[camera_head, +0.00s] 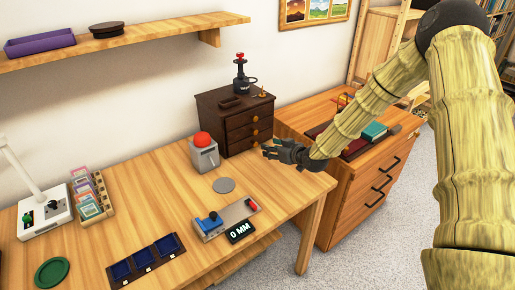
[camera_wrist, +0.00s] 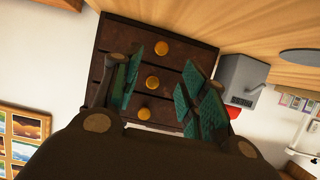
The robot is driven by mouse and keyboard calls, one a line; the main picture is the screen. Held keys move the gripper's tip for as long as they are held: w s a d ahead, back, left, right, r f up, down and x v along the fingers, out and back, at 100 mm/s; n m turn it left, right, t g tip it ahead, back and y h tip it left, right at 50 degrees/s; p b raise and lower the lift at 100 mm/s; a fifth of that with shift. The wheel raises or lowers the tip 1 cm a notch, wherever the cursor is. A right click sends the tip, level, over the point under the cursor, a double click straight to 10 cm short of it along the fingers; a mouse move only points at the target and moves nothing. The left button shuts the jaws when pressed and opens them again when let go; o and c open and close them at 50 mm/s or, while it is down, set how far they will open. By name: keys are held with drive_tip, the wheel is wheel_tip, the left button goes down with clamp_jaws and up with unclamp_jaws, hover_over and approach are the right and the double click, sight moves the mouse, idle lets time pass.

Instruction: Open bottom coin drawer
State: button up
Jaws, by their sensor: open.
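The small dark brown coin chest (camera_head: 222,112) stands at the back right of the wooden desk. It has three drawers with round brass knobs, and all look shut. The wrist view is turned over, so the bottom drawer's knob (camera_wrist: 162,47) is uppermost, nearest the desk top. The middle knob (camera_wrist: 152,82) and top knob (camera_wrist: 144,113) line up below it. My gripper (camera_head: 268,149) is in front of the chest's lower right part. In the wrist view, its green-padded fingers (camera_wrist: 162,78) are spread either side of the knob column, with nothing between them held.
A grey box with a red button (camera_head: 204,153) stands just left of the chest, with a grey disc (camera_head: 223,185) in front. A black device with a red top (camera_head: 240,80) sits on the chest. A wooden cabinet (camera_head: 345,200) stands to the right. The desk before the chest is mostly clear.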

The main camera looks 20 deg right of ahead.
sight(256, 144)
drive_tip(key=shift+w+a+f, duration=0.2)
drive_tip(key=shift+w+a, duration=0.1)
drive_tip(key=shift+w, duration=0.25)
drive_tip(key=shift+p+x, duration=0.85)
drive_tip(key=shift+x, duration=3.8)
clamp_jaws()
